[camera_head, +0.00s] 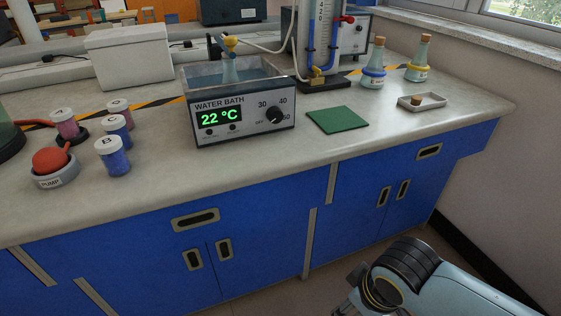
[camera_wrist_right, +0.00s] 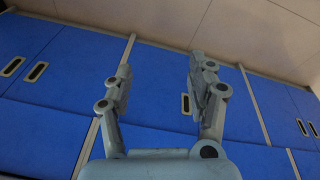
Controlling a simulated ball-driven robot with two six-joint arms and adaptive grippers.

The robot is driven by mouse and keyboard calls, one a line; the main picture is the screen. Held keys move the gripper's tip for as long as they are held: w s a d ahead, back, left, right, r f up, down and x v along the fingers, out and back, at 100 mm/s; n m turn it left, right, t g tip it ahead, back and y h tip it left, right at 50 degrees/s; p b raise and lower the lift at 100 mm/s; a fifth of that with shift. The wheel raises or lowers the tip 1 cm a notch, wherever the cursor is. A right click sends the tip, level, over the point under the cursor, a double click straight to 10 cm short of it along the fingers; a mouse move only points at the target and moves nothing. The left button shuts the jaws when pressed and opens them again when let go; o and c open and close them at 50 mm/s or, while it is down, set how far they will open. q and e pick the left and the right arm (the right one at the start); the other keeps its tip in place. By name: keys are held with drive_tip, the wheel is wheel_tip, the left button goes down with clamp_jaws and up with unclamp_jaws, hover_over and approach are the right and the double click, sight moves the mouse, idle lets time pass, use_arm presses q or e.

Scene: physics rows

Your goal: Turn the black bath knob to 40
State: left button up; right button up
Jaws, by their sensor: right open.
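The water bath (camera_head: 243,133) stands on the bench with its front facing me. Its green display reads 22 °C. The black bath knob (camera_head: 275,116) is on the right of the front panel, among the marks 30, 40 and 50; its pointer is too small to read for certain. My right gripper (camera_wrist_right: 157,75) is open and empty in the right wrist view, in front of the blue cabinets. In the head view my right arm is at the lower right, below the bench top and well away from the knob. My left gripper is not in view.
A green mat (camera_head: 338,120) lies right of the bath. Lettered jars (camera_head: 113,157) and a pump (camera_head: 53,168) stand left. The bench front edge before the bath is clear.

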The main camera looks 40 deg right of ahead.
wheel_tip(320, 180, up, 10)
drive_tip(key=w+a+t+b, duration=0.1)
drive_tip(key=w+a, duration=0.1)
drive_tip(key=w, duration=0.1)
drive_tip(key=w+a+r+n+t+y, duration=0.3)
drive_tip(key=w+a+r+t+y, duration=0.1)
drive_tip(key=w+a+r, duration=0.15)
drive_tip(key=m+t+h, duration=0.5)
drive_tip(key=t+h, duration=0.1)
drive_tip(key=t, duration=0.4)
approach(277, 118)
drive_tip(key=w, duration=0.2)
drive_tip(key=w+d+b, duration=0.1)
drive_tip(key=w, duration=0.5)
drive_tip(key=shift+w+d+f+b, duration=0.1)
drive_tip(key=shift+w+d+b, duration=0.05)
drive_tip(key=shift+b, duration=0.25)
drive_tip(key=shift+c, duration=0.2)
drive_tip(key=c, duration=1.1)
